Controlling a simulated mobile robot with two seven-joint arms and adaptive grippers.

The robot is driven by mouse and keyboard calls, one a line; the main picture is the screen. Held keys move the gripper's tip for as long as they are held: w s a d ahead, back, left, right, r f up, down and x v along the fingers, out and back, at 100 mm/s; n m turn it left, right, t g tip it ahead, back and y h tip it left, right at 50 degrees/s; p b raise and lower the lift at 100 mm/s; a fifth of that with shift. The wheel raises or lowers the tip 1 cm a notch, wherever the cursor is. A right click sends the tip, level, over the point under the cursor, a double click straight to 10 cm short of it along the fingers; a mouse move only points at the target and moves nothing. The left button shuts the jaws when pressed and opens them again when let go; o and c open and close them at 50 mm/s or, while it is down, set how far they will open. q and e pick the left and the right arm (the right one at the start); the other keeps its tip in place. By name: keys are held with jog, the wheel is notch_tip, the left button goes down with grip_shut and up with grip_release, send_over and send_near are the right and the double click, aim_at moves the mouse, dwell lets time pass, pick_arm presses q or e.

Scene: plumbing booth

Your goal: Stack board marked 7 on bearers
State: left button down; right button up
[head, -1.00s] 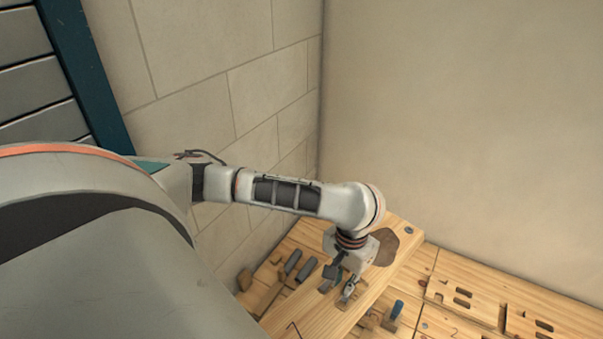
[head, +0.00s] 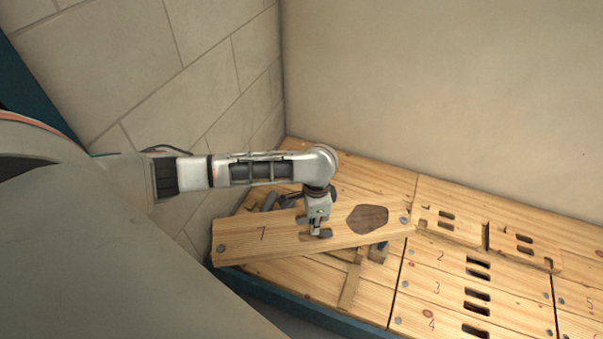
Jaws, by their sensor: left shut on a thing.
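The board marked 7 (head: 275,242) is a long pale wooden plank with a dark brown patch and a round grey fastener near each end. It lies across the left part of the wooden deck in the head view, slightly tilted in the picture, its left end near the front edge. My left gripper (head: 318,230) points down on the board near its middle, shut on it. Wooden bearers (head: 350,285) show partly from under the board; how the board rests on them is hidden. My right gripper is not in view.
Deck boards marked 2, 3 and 4 (head: 440,290) with dark slots lie to the right. Two slotted wooden pieces (head: 448,225) (head: 525,247) lie behind them. Grey tools (head: 268,202) and a blue-handled item (head: 382,246) lie near the board. Walls close off the back and left.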

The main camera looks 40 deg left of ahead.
pick_arm(q)
jog(key=shift+s+a+f+m+b, duration=0.45)
jog(key=shift+a+f+m+b, duration=0.8)
jog(key=shift+f, duration=3.05)
jog(key=shift+s+a+f+m+b, duration=0.65)
jog(key=shift+f+b, duration=1.25)
jog(key=shift+f, duration=2.35)
jog(key=shift+s+a+f+m+b, duration=0.4)
jog(key=shift+f+m+b, duration=1)
jog(key=shift+f, duration=2.9)
jog(key=shift+w+a+r, duration=0.1)
jog(key=shift+w+r, duration=0.2)
jog(key=shift+r, duration=0.15)
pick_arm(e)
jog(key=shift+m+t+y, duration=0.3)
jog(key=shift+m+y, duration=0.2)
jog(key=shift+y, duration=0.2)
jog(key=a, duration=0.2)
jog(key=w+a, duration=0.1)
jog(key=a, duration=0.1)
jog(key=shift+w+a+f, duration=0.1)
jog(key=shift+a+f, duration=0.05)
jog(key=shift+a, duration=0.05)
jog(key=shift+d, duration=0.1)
pick_arm(q)
jog(key=shift+p, duration=0.5)
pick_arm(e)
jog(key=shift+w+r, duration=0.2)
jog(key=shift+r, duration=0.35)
